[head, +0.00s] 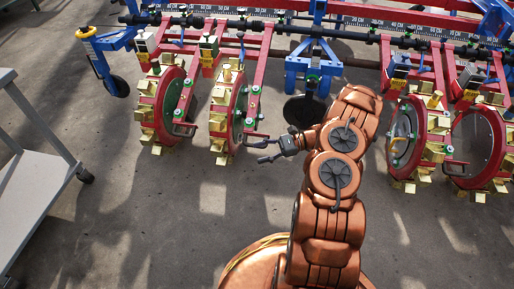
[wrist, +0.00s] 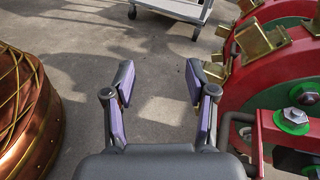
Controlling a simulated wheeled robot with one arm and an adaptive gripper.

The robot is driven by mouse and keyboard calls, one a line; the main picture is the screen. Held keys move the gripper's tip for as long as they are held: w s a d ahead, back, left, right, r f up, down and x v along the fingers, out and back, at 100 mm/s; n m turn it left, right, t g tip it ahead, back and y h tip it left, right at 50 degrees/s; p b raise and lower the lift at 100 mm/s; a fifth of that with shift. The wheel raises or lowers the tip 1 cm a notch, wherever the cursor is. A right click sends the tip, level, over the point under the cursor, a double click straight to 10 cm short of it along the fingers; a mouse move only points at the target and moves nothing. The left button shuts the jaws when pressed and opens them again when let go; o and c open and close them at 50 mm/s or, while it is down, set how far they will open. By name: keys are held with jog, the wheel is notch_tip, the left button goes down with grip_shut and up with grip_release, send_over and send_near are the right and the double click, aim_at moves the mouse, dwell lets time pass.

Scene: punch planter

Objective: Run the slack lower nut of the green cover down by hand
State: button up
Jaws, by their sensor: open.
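A red wheel with brass cups (head: 222,118) and a green disc face stands just beyond my gripper (head: 260,152) in the head view. Green-collared fasteners show on its red frame (head: 254,105). In the wrist view the green face (wrist: 270,88) is at the right edge. A grey nut on a green washer (wrist: 293,117) sits on the red bracket there. I cannot tell which fastener is the slack lower nut. My gripper, also in the wrist view (wrist: 160,78), is open and empty, its fingers over bare floor, left of the wheel and apart from it.
More cup wheels stand left (head: 160,108) and right (head: 408,140) along the planter's long toolbar (head: 330,30). A grey cart (head: 35,190) stands at the left; a cart (wrist: 175,10) shows at the wrist view's top. The concrete floor between is clear.

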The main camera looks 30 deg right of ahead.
jog(key=shift+s+a+r+n+g+p, duration=0.15)
jog(key=shift+a+r+n+g, duration=0.2)
jog(key=shift+a+r, duration=0.35)
jog(key=shift+a+r+n+g+p, duration=0.15)
jog(key=shift+a+r+n+g, duration=0.2)
jog(key=shift+r, duration=0.55)
